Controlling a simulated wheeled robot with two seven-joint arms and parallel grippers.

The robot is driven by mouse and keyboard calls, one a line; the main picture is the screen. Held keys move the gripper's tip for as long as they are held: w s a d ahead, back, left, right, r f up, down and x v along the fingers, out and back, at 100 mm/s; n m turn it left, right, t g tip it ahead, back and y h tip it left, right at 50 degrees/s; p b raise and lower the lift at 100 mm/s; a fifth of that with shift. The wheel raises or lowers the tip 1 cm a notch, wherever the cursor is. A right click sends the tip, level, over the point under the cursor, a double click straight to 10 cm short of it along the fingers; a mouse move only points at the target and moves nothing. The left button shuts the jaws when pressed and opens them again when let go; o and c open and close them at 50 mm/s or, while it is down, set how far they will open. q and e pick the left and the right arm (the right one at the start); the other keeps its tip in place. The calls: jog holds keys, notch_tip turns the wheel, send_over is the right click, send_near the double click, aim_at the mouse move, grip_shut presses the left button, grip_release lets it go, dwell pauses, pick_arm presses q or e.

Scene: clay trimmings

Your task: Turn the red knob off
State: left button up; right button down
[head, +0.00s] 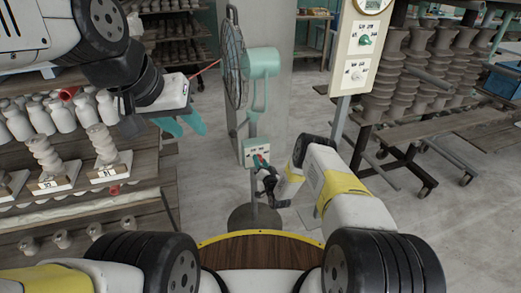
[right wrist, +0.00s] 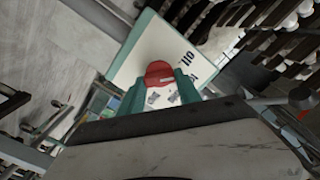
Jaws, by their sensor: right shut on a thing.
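The red knob (right wrist: 158,72) sits on a pale panel with a teal edge (right wrist: 150,45), with black markings beside it, in the right wrist view. In the head view the knob (head: 258,160) is small on the control box (head: 250,150) of the standing fan. My right gripper (right wrist: 160,92) has its teal fingers on either side of the knob and is shut on it. It also shows in the head view (head: 264,168), partly hiding the knob. My left gripper (head: 185,123) is open and empty, left of the fan's pole.
The fan (head: 234,60) stands behind the box. A shelf (head: 140,175) with clay pieces stands at left. Racks of stacked clay pieces (head: 430,65) are at right. Bare floor lies between.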

jog(key=shift+n, duration=1.6)
jog(key=c, duration=0.8)
grip_release()
jog(key=shift+c, duration=0.2)
jog(key=v, duration=0.7)
jog(key=shift+s, duration=0.35)
jog(key=shift+s+d, duration=0.1)
